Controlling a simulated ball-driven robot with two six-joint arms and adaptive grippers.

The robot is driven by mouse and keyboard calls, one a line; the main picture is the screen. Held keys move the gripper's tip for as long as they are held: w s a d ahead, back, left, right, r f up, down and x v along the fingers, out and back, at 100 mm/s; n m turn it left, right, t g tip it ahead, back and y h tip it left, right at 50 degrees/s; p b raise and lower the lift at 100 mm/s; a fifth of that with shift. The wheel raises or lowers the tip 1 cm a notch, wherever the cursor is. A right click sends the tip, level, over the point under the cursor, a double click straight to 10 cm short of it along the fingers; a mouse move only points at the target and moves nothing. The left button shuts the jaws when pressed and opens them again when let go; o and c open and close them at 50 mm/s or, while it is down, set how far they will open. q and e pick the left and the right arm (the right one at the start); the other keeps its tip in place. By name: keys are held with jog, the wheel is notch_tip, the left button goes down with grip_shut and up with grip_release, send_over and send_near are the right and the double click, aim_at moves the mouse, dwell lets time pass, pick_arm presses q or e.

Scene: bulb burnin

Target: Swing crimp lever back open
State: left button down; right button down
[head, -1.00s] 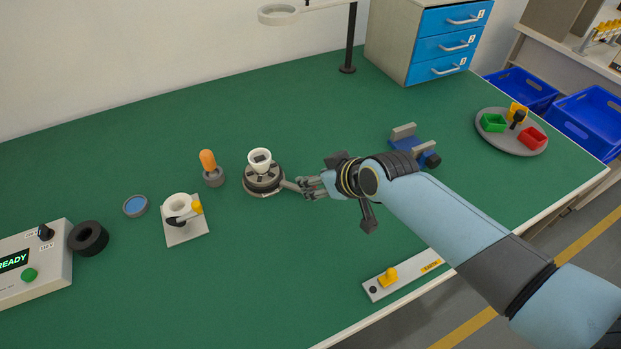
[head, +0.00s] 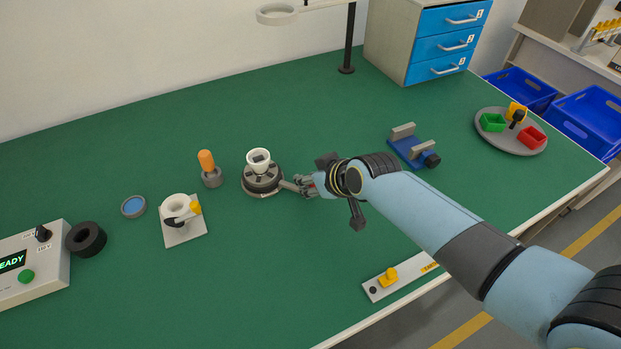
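The crimp fixture (head: 263,181) is a round dark grey base on the green bench, with a white cup-shaped piece (head: 258,160) upright in its middle. Its grey crimp lever (head: 287,185) sticks out to the right, toward my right gripper. My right gripper (head: 303,187) is at the lever's outer end, its fingers beside or around it. The fingers hide the lever's tip, and whether they are closed on it is unclear. My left gripper is not in view.
Left of the fixture are an orange-topped peg (head: 208,168), a white plate with a ring and yellow knob (head: 184,229), and a black ring (head: 86,239). A blue clamp block (head: 413,152) stands behind my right arm. A yellow-knobbed strip (head: 388,278) lies at the front edge.

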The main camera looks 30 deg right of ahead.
dwell(0.3)
